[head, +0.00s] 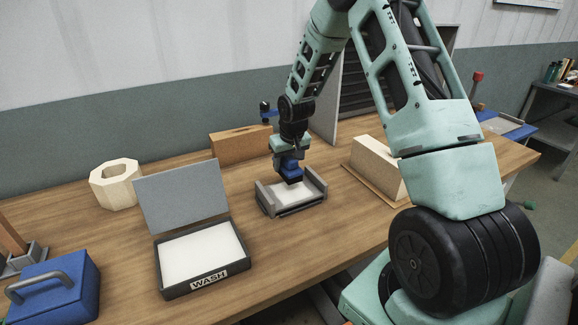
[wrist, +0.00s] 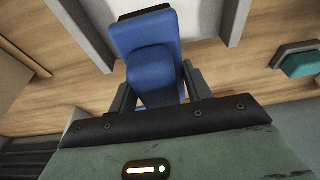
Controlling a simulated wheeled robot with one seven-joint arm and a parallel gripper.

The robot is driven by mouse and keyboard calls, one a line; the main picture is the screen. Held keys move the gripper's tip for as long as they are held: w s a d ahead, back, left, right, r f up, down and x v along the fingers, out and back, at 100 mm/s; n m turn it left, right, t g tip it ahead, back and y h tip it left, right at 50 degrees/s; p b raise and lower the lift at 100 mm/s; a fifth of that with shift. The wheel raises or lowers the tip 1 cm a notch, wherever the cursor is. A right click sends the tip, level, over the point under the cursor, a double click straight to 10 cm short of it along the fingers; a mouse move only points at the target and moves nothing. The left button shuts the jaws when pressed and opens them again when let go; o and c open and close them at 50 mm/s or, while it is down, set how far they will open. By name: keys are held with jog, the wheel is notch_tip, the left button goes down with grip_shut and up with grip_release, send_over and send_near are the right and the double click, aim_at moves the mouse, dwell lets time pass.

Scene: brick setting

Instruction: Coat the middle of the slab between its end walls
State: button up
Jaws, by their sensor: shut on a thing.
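My gripper (head: 289,158) is shut on a blue tool (head: 290,170) with a wider blue block at its lower end. In the wrist view the blue tool (wrist: 147,50) sits between the two fingers (wrist: 155,92). In the head view it is over the slab (head: 291,196), a pale slab between grey end walls at left and right. The tool's lower end hides part of the slab, and I cannot tell whether it touches. A black tray labelled WASH (head: 207,283) stands open at the left, holding a flat white surface.
A pale octagonal block (head: 103,184), a brown wooden block (head: 238,143) and a cream block on a board (head: 375,162) stand around the slab. A blue box with a grey handle (head: 58,297) is at the front left. Bare tabletop lies between the tray and the slab.

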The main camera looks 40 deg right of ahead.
jog(key=shift+w+r, duration=0.15)
jog(key=shift+r, duration=0.35)
jog(key=shift+r+p, duration=1.7)
jog(key=shift+r, duration=0.4)
jog(key=shift+f, duration=0.1)
